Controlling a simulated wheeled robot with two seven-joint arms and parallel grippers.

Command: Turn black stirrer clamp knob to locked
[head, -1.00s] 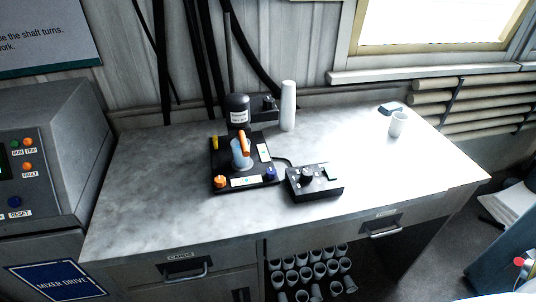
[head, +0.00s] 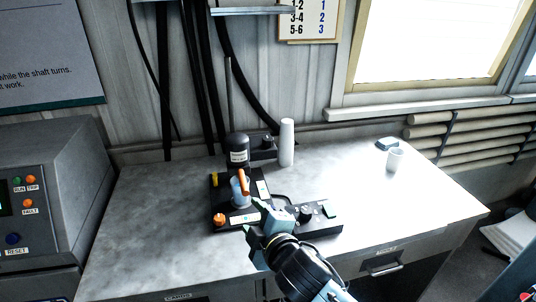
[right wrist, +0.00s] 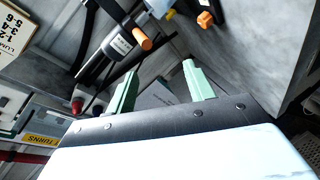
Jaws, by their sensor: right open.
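The stirrer's black motor head (head: 237,147) stands upright on a black base at the back of the bench. A black clamp block with a small dark knob (head: 267,141) is just right of it; the knob's setting is too small to read. An orange handle (head: 243,181) and a translucent cup (head: 237,193) are below the motor. My right gripper (head: 252,216) is open and empty, in front of the base's right side and apart from the knob. In the right wrist view its fingers (right wrist: 160,76) are spread, with the motor head (right wrist: 119,46) beyond. My left gripper is out of view.
A control box (head: 318,217) sits close behind and right of my right gripper. A white cup stack (head: 287,142) stands right of the clamp. An orange knob (head: 219,220) is on the base's front left corner. The bench (head: 150,225) is clear on the left.

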